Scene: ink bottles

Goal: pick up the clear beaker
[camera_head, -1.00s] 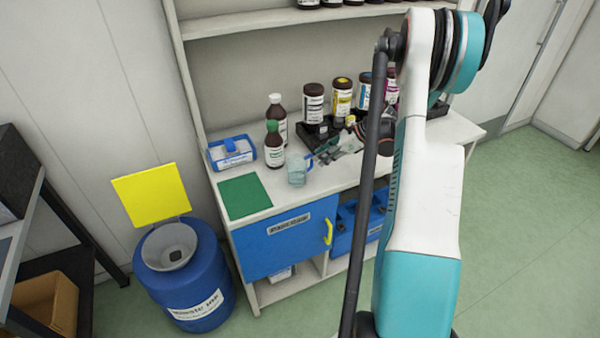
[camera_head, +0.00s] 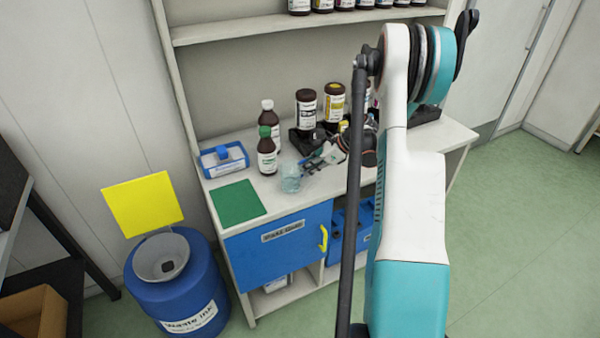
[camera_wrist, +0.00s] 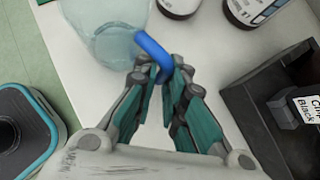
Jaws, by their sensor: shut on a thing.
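The clear beaker (camera_head: 290,178) stands on the white counter near its front edge, right of the green mat (camera_head: 238,203). In the wrist view the beaker (camera_wrist: 108,28) is at the top left, and its blue handle (camera_wrist: 155,53) reaches down toward my fingers. My gripper (camera_wrist: 165,75) is shut on the blue handle, with the fingertips meeting at it. In the head view my gripper (camera_head: 312,162) is just right of the beaker. I cannot tell whether the beaker's base touches the counter.
A green-capped bottle (camera_head: 267,152) and a white-capped bottle (camera_head: 267,115) stand behind the beaker. A blue carrier (camera_head: 222,158) is at the back left. A dark rack (camera_wrist: 262,110) is right of my fingers. A blue bin (camera_head: 180,285) stands left of the cabinet.

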